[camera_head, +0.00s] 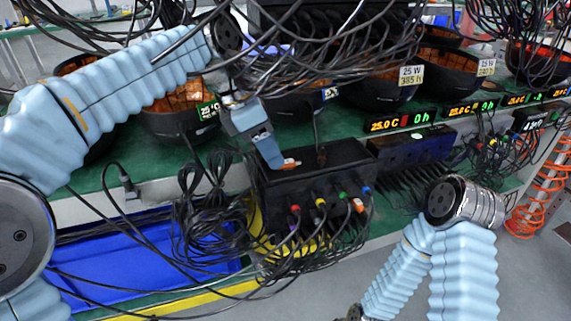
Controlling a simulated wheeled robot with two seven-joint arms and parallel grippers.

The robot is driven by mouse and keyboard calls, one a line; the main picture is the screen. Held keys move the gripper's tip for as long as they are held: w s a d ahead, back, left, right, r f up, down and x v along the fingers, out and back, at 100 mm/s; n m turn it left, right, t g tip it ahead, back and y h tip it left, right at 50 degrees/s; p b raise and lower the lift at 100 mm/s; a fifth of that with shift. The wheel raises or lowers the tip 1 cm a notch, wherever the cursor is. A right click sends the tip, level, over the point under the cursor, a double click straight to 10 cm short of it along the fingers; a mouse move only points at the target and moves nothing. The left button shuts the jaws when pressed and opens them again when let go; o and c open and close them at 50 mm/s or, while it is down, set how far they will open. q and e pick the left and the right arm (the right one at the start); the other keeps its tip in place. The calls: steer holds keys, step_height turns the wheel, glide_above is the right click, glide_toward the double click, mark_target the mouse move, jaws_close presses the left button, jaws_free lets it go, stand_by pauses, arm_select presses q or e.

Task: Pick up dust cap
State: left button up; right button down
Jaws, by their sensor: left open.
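My left gripper (277,163) reaches in from the left and points down at the top of a black box (335,162) on the green bench. It is open. A small orange and white piece (291,163) lies on the box top right at its fingertips; it may be the dust cap, but it is too small to be sure. I cannot tell whether the fingers touch it. A similar orange piece (358,204) shows among the coloured plugs on the box front. My right arm is at the lower right; its gripper does not show clearly.
Black cables hang in front of the box and in loops left of it. A blue tray (150,262) lies below the bench edge. Black round lamps (455,72) and lit displays (400,121) line the back. Cables hang overhead near my left arm. An orange coiled hose (535,195) hangs right.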

arm_select(q)
steer(key=shift+x, duration=1.15)
steer(key=shift+c, duration=0.2)
jaws_close()
